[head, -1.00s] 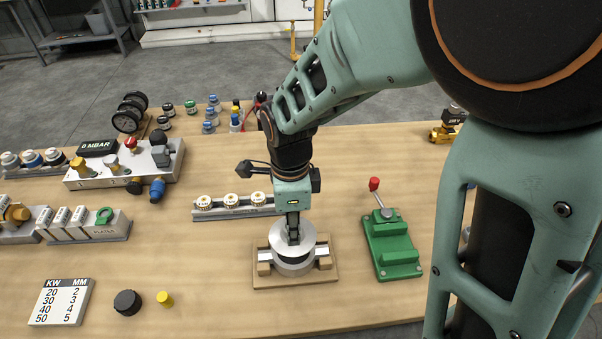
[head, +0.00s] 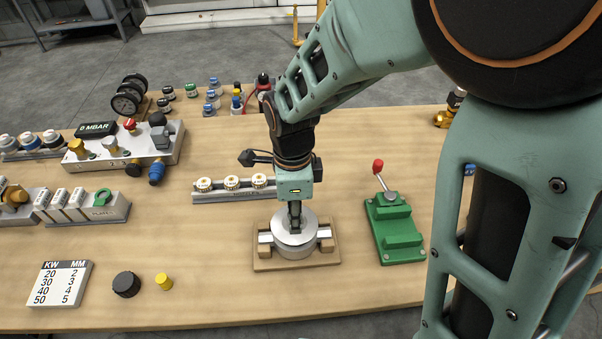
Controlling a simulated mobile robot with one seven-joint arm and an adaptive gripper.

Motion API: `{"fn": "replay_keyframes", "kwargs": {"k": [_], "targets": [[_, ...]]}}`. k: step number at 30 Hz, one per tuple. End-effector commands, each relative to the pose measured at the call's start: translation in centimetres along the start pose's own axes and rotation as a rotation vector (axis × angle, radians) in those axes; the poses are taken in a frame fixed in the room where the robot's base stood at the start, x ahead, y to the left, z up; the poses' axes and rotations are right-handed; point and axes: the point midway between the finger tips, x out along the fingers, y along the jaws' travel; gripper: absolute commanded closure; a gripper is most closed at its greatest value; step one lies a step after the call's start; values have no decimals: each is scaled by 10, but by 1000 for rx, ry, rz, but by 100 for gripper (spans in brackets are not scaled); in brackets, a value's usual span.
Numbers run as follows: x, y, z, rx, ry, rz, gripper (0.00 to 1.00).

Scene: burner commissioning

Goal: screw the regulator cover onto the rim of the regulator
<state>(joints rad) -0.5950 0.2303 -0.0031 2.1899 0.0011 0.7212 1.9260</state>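My gripper (head: 295,226) points straight down at the middle of the wooden base. Its fingers are close together on the silver round regulator cover (head: 279,227), at the middle of its top. The cover sits right over the regulator (head: 295,253), a silver round body whose lower part shows below it. Whether the threads have met is hidden. The regulator stands between clamp blocks on a wooden base (head: 264,264).
A row of nozzles (head: 231,184) lies just behind the base. A green fixture with a red-knobbed lever (head: 398,238) stands to the right. A black cap (head: 126,284), a yellow cap (head: 164,282) and a number card (head: 61,283) lie front left. The table front is clear.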

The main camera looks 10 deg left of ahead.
Motion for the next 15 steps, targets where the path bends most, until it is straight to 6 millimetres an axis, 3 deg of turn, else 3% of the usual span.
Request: {"fn": "replay_keyframes", "kwargs": {"k": [15], "targets": [[12,0,0,0,0,0,100]]}}
